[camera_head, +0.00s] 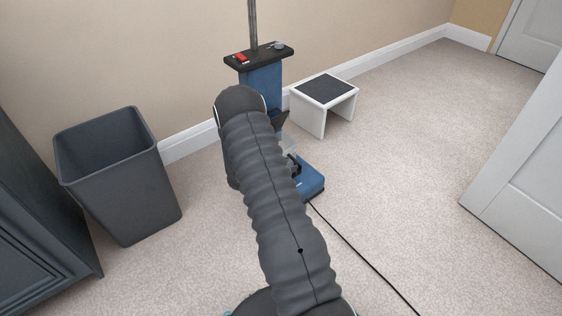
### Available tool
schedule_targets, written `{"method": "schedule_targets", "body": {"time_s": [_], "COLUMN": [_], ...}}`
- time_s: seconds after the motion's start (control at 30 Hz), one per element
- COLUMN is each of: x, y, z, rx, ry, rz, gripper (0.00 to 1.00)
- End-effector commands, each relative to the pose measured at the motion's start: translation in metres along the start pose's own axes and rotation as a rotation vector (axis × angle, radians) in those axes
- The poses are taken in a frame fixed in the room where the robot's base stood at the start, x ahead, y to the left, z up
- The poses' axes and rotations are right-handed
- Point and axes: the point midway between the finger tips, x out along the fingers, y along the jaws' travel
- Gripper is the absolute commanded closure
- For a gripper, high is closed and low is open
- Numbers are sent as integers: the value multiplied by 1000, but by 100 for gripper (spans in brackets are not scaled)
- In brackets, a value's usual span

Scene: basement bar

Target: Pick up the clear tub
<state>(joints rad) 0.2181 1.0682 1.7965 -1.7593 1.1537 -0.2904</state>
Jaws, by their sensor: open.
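A blue upright machine (262,76) with a black top stands by the wall, and its blue foot (313,181) rests on the carpet. A small clear, see-through part (287,142) shows just above the foot, at the right edge of my arm. It may be the clear tub, but most of it is hidden behind my arm. Small dark parts of my gripper (294,163) seem to show beside it, low and close to the foot. My arm hides the rest of the gripper. I cannot tell whether it touches the tub, and I see nothing held.
A grey bin (122,180) stands left, beside a dark cabinet (30,215). A white step stool (325,106) with a dark top is right of the machine. A black cord (362,258) crosses the carpet. A white door (525,170) is at right. Open carpet lies between.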

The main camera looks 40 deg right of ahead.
Motion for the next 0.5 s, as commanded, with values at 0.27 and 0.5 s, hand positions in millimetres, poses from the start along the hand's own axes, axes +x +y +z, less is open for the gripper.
{"method": "schedule_targets", "body": {"time_s": [0.27, 0.5], "x": [38, 46], "y": [1, 2], "z": [0, 1], "rx": [2, 1], "ry": [0, 0], "rz": [-4, 0], "gripper": [57, 57]}}
